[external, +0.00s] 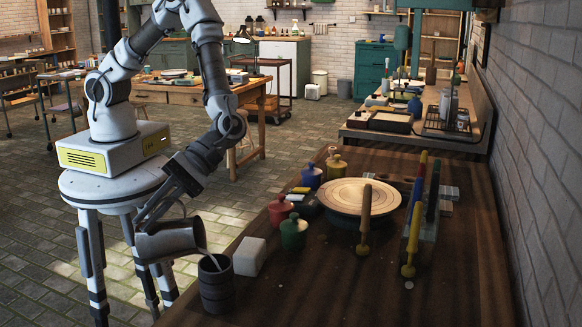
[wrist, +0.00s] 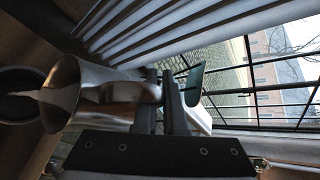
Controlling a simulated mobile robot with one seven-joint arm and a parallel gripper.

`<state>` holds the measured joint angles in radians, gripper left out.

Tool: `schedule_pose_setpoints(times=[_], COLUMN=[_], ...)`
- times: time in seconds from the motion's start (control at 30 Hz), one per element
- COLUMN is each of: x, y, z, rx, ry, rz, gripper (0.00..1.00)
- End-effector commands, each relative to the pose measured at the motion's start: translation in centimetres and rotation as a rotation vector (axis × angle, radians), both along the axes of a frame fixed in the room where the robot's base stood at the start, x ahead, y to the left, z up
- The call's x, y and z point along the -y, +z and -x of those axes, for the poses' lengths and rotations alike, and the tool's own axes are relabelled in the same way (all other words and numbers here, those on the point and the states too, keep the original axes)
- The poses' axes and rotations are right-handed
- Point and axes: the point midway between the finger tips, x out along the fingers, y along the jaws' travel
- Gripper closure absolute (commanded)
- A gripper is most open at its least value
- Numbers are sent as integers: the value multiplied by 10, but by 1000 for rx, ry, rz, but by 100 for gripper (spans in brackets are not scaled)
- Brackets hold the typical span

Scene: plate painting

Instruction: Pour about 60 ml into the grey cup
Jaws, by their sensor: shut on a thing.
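A metal pitcher (external: 165,242) is tilted with its mouth toward the grey cup. My gripper (external: 150,213) is shut on the pitcher's handle; in the wrist view its fingers (wrist: 165,88) close on that handle, with the pitcher (wrist: 62,95) to their left. A pale stream (external: 209,259) runs from the pitcher's lip down into the cup. The dark grey cup (external: 217,292) stands upright near the table's left front edge. Its dark rim shows at the left of the wrist view (wrist: 12,72). The liquid level inside the cup cannot be seen.
A white block (external: 250,257) stands just right of the cup. Green (external: 293,232), red (external: 279,210), blue and yellow jars stand behind it, beside a round plate (external: 350,195) on a stand. Upright brushes (external: 413,240) stand to the right. The table's front right is mostly clear.

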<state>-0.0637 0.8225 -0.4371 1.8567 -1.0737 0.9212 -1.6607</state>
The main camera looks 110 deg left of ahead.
Motion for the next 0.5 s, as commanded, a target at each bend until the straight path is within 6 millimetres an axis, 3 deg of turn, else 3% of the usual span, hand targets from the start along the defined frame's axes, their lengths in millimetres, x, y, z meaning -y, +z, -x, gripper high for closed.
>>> schedule_pose_setpoints(times=[0.5], x=[-1], y=[4], z=[-1], rx=[-30], ry=[1], rz=[11], gripper=[100])
